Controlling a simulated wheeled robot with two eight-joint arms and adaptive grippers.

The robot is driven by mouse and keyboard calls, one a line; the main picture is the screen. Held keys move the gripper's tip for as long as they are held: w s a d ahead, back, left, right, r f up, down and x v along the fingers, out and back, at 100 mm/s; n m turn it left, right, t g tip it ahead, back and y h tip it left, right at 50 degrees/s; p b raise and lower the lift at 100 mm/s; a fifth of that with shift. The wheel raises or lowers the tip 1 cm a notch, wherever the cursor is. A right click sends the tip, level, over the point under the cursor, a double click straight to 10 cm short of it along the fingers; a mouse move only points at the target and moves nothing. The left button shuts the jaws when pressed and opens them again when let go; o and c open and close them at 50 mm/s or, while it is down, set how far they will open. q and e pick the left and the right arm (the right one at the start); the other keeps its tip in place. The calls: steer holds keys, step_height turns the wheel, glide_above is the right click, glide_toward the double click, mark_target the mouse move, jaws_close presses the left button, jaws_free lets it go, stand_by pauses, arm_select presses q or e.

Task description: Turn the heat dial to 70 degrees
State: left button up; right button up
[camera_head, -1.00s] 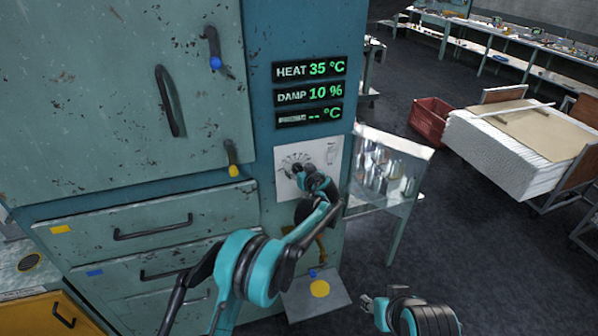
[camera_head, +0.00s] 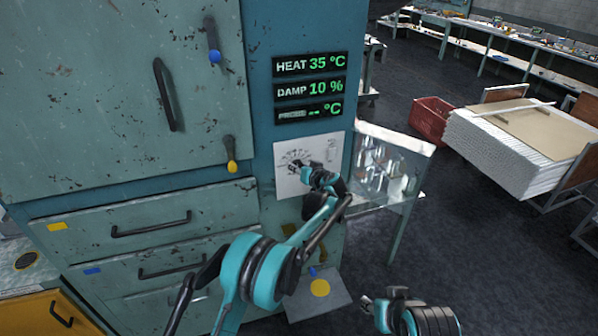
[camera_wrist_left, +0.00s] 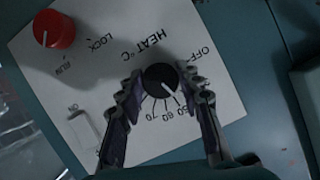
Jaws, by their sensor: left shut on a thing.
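The heat dial is a black round knob (camera_wrist_left: 160,79) on a white panel (camera_wrist_left: 70,30) lettered HEAT °C, with OFF and numbers including 50, 60 and 70 around it. Its white mark points to the lower right in the left wrist view; I cannot tell the exact number. My left gripper (camera_wrist_left: 163,98) has a finger on either side of the knob and is shut on it. It also shows at the panel in the head view (camera_head: 302,168), hiding part of the dial. The heat readout (camera_head: 310,65) says 35 °C. My right gripper (camera_head: 368,307) hangs low, away from the panel; its jaws are too small to judge.
A red knob (camera_wrist_left: 53,29) marked LOCK and RUN and a pale switch (camera_wrist_left: 82,129) share the panel. DAMP (camera_head: 310,90) reads 10 %. A glass-sided stand (camera_head: 385,165) is close right of the cabinet. Open floor lies beyond my right gripper.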

arm_select(q)
steer(key=m+y+b, duration=0.2)
steer(key=m+b, duration=0.1)
steer(key=m, duration=0.1)
steer(key=m+y+b, duration=0.3)
steer(key=m, duration=0.1)
steer(key=shift+d+f+m+b, duration=0.15)
steer(key=shift+m+b, duration=0.2)
steer(key=shift+m, duration=0.05)
steer(key=shift+t, duration=0.3)
stand_by(0.3)
steer(key=o, duration=1.2)
steer(key=shift+c, duration=0.2)
steer(key=f+v, duration=0.1)
steer(key=v, duration=1.1)
steer(key=shift+r, duration=0.45)
steer(key=shift+w, duration=0.15)
